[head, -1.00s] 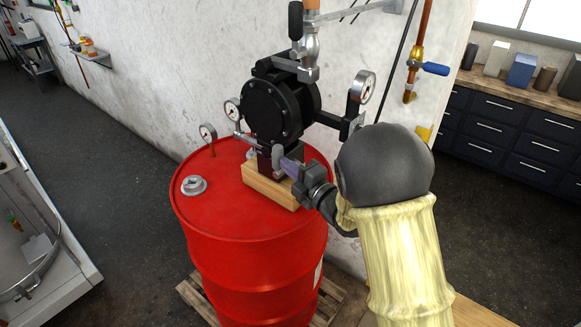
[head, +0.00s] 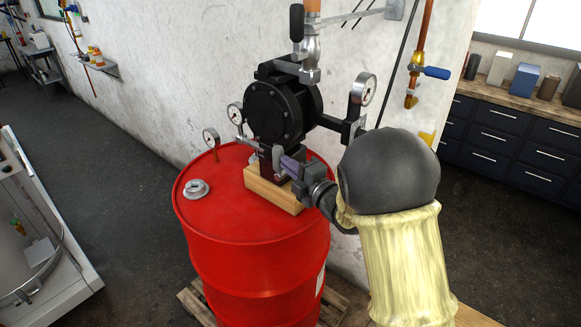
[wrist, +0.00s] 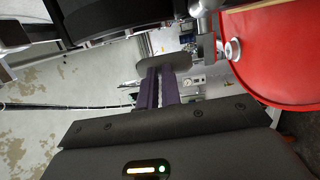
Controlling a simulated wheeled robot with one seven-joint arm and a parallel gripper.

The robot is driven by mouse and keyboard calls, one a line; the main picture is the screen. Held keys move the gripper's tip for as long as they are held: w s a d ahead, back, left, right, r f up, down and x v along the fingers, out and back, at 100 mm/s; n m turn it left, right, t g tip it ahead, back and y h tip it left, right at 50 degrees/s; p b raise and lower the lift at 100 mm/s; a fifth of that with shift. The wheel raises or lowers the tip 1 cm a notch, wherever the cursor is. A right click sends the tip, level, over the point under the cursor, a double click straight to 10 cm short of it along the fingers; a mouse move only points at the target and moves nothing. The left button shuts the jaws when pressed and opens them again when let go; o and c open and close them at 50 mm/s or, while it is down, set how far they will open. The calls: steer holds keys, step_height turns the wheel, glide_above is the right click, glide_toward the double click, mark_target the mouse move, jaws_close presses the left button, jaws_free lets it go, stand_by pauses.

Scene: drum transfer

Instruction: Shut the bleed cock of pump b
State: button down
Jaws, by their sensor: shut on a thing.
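The black pump (head: 277,112) stands on a wooden block (head: 272,196) on top of the red drum (head: 255,240); I cannot read a label on it. My gripper (head: 284,161) is low on the pump's near side, just above the block. Its purple fingers also show in the wrist view (wrist: 160,87). They are shut on the grey, rounded handle of the bleed cock (wrist: 163,69), which crosses their tips. In the head view the handle is small and partly hidden by the fingers. The cock's body is not clear, so I cannot tell its exact angle.
Several gauges stand around the pump, one at its right (head: 363,88). A grey bung cap (head: 196,189) is on the drum top at left. A copper pipe with a blue-handled valve (head: 436,72) is on the wall. Open floor (head: 120,170) lies left of the drum.

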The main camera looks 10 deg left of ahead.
steer(key=shift+s+a+r, duration=0.1)
steer(key=shift+a+r, duration=0.15)
steer(key=shift+r, duration=0.05)
steer(key=r+b+v, duration=0.1)
steer(key=b+v, duration=0.5)
steer(key=v, duration=0.8)
steer(key=shift+d+f, duration=0.3)
steer(key=shift+f, duration=0.05)
